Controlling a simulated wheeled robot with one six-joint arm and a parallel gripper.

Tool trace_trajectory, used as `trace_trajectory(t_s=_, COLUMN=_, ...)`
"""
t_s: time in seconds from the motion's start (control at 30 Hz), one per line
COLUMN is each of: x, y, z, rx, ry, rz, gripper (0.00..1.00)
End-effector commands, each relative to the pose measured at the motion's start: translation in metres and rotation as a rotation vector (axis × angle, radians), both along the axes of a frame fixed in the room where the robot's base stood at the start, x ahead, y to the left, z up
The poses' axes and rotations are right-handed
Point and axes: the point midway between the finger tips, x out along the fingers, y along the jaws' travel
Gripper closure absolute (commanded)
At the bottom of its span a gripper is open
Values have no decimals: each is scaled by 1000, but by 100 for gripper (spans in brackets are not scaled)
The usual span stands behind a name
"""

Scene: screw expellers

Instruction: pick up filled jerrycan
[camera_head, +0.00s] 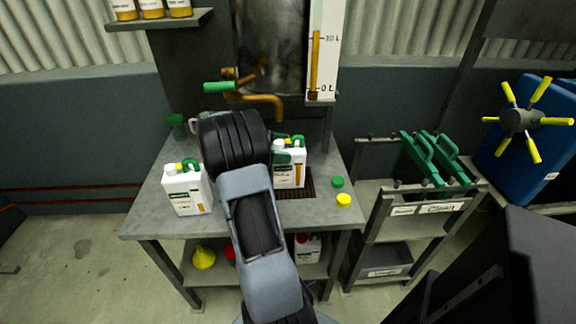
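A white jerrycan (291,168) stands on the grey metal table under the brass tap (262,100), over a dark drain grate (302,186). An amber level strip shows on its front. A second white jerrycan (186,192) with a green and yellow top stands at the table's left front; its strip shows only a little amber low down. My arm reaches over the table between the two cans. My gripper (284,141) is at the top of the can under the tap, mostly hidden behind my dark wrist. Its fingers cannot be made out, nor whether they touch the can.
A green cap (337,182) and a yellow cap (344,200) lie on the table at right. A lower shelf holds a yellow funnel (203,257) and another can (307,247). A rack with green-handled items (437,158) and a blue tank (531,135) stand at right.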

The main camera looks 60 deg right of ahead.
Motion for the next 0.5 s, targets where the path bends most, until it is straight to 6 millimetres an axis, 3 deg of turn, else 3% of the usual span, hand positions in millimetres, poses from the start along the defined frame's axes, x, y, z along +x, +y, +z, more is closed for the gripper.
trace_trajectory(t_s=0.07, x=0, y=0, z=0, rx=0, ry=0, rz=0, gripper=22)
trace_trajectory(t_s=0.5, x=0, y=0, z=0, rx=1, ry=1, rz=-1, gripper=64)
